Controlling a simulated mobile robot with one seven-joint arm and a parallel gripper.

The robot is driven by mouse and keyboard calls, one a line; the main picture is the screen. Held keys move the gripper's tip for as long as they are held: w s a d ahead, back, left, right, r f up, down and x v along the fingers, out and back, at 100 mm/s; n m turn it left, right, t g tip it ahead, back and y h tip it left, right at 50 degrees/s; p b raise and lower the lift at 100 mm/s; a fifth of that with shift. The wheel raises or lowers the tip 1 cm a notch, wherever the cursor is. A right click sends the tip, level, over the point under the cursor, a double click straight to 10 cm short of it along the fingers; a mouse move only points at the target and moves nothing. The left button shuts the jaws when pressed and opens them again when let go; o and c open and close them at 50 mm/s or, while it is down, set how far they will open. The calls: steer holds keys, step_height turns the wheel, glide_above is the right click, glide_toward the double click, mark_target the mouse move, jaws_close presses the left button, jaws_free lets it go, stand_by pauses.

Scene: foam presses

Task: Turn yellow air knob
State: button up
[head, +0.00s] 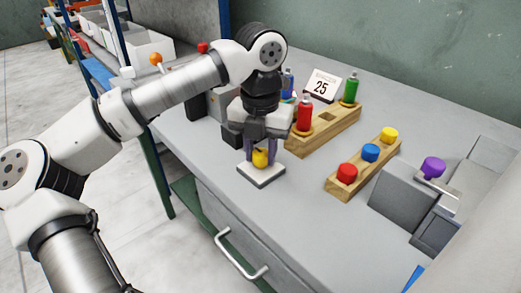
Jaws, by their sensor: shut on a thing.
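The yellow air knob (260,158) sits on a small white square base (262,175) near the front edge of the grey workbench. My gripper (262,152) points straight down over it. Its purple-grey fingers stand on either side of the knob and are shut on it. The upper part of the knob is partly hidden by the fingers, and its exact angle cannot be told.
A wooden rack (325,130) with red and green spray bottles stands just right of my gripper. A wooden block (364,165) holds red, blue and yellow caps. A grey device with a purple knob (433,167) stands at right. A calendar (321,86) reads 25.

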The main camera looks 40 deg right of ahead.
mark_target(260, 152)
steer(key=m, duration=0.3)
steer(key=shift+m, duration=0.4)
steer(key=m, duration=0.4)
steer(key=shift+m, duration=0.3)
steer(key=m, duration=0.4)
steer(key=shift+w+m, duration=0.1)
steer(key=shift+m, duration=2.3)
steer(key=o, duration=1)
step_height(260, 152, up, 14)
steer(key=shift+f+p, duration=0.1)
steer(key=shift+p, duration=0.45)
